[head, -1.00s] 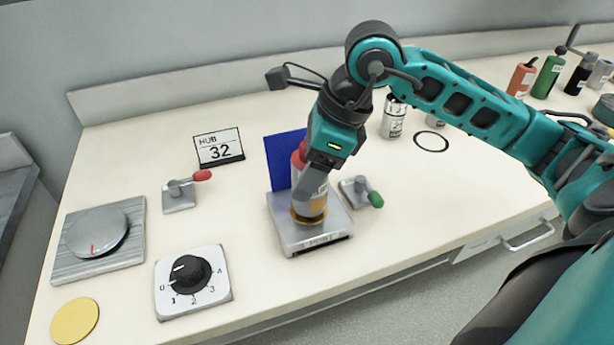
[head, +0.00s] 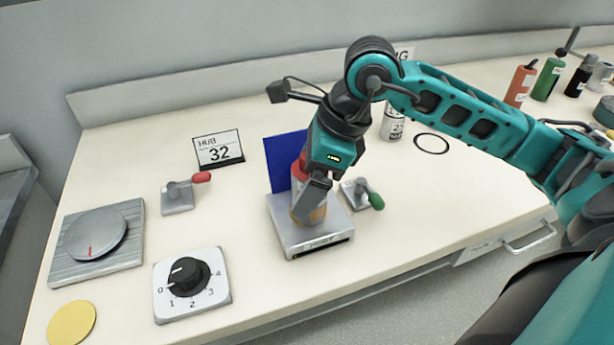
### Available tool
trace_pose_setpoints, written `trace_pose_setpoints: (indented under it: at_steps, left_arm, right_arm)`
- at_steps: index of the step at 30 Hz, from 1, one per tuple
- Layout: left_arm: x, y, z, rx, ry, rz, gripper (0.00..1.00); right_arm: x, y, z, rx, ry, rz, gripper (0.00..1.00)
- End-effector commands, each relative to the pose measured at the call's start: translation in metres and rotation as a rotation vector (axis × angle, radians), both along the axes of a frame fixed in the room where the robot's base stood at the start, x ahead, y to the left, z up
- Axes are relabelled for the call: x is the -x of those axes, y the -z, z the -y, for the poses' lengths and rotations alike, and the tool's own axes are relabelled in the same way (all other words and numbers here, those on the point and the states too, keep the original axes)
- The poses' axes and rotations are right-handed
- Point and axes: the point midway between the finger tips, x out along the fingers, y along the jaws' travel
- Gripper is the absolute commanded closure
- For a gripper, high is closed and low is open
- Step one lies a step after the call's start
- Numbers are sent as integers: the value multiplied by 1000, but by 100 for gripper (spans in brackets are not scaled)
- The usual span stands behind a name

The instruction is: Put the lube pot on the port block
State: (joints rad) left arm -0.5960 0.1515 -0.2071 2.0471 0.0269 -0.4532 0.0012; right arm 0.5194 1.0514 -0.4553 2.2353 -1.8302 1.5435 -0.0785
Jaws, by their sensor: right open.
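The lube pot (head: 309,214), a small container with a red top and an amber lower part, stands upright on the port block (head: 325,236), a grey square block with a blue panel (head: 281,161) behind it. My right gripper (head: 310,199) is open and reaches down at the pot from above, its finger covering part of the pot. Whether the fingers touch the pot is hidden. My left gripper is not in view.
A green-handled lever (head: 375,200) sits close right of the block, a red-handled lever (head: 201,177) to the left. A dial (head: 189,277), a round-topped plate (head: 97,236) and a HUB 32 sign (head: 219,149) stand further left. Bottles (head: 548,75) stand far right.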

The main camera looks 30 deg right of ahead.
Motion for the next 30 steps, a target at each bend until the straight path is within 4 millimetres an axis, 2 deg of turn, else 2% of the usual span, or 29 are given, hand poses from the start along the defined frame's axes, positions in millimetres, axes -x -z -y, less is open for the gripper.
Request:
trace_pose_setpoints:
  at_steps: [5, 18, 24, 30]
  left_arm:
    - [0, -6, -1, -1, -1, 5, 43]
    - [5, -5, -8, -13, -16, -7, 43]
    - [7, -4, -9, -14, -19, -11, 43]
    - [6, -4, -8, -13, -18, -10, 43]
  right_arm:
    - [1, -13, 4, 2, 2, 3, 12]
    - [22, -96, 31, 1, 2, 4, 12]
    - [26, -112, 37, 1, 0, 1, 12]
    - [27, -114, 37, 0, 0, 0, 12]
